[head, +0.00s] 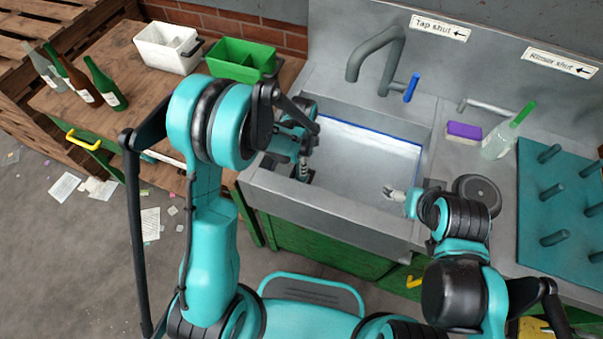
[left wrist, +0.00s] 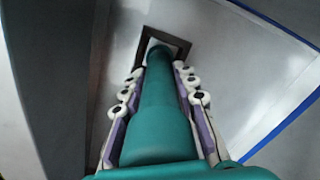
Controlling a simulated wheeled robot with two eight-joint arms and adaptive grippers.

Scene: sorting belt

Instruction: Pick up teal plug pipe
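The teal plug pipe (left wrist: 163,112) fills the middle of the left wrist view, its far end at a dark square drain opening (left wrist: 149,38) in the sink floor. My left gripper (left wrist: 160,78) has one finger on each side of the pipe, the purple pads running close along it. I cannot tell whether the pads press on it. In the head view my left gripper (head: 303,165) reaches down into the left part of the sink (head: 345,207), and my arm hides most of the pipe. My right gripper (head: 390,192) hangs over the sink's right part; its opening is too small to judge.
A tap (head: 375,55) with a blue lever rises behind the sink. A purple brush (head: 464,131), a clear bottle (head: 497,144) and a teal peg board (head: 560,220) are at right. A white bin (head: 167,47), green bin (head: 240,60) and several bottles stand at left.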

